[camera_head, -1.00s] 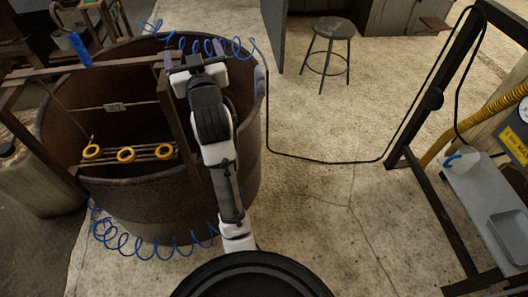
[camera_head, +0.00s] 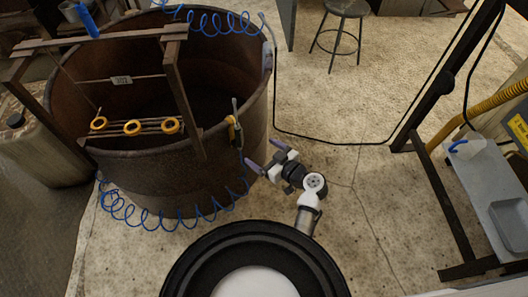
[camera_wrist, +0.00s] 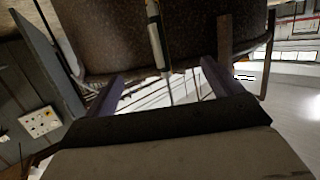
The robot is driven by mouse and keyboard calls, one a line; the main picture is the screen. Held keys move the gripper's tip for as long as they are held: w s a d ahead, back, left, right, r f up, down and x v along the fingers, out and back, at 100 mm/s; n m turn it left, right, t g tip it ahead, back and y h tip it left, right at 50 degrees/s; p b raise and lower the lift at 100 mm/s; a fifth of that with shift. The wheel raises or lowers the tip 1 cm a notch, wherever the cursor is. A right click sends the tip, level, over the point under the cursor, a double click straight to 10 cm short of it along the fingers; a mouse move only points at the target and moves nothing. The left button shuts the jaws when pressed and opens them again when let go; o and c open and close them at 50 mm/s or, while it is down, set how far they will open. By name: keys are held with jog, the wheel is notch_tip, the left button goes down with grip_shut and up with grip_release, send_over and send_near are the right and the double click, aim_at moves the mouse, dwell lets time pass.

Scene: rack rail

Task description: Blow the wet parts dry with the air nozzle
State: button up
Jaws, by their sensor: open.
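In the wrist view the slim tool (camera_wrist: 156,38) shows dark and pale, ahead of and between my fingers. My gripper (camera_head: 265,155) is open and empty, just right of the drum wall and below the tool, apart from it.
A wooden frame (camera_head: 172,85) with a tag spans the drum. Blue coiled hose (camera_head: 150,215) loops along the drum's front. A black cable runs to a dark post (camera_head: 435,100) at right. A stool (camera_head: 345,12) stands behind. The floor between is clear.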

aim_at(240, 131)
jog(key=b+x, duration=0.2)
jog(key=x, duration=0.9)
jog(key=shift+f, duration=0.1)
jog(key=shift+w+a+b, duration=0.5)
jog(key=shift+w, duration=0.05)
jog(key=c, duration=1.7)
jog(key=shift+r+p, duration=0.9)
jog(key=shift+r, duration=1.2)
jog(key=shift+s+d+b, duration=0.4)
jog(key=shift+s+d, duration=0.9)
jog(key=shift+s, duration=0.2)
jog(key=shift+s+d+b, duration=0.35)
jog(key=shift+s+d, duration=0.95)
jog(key=shift+s, duration=0.25)
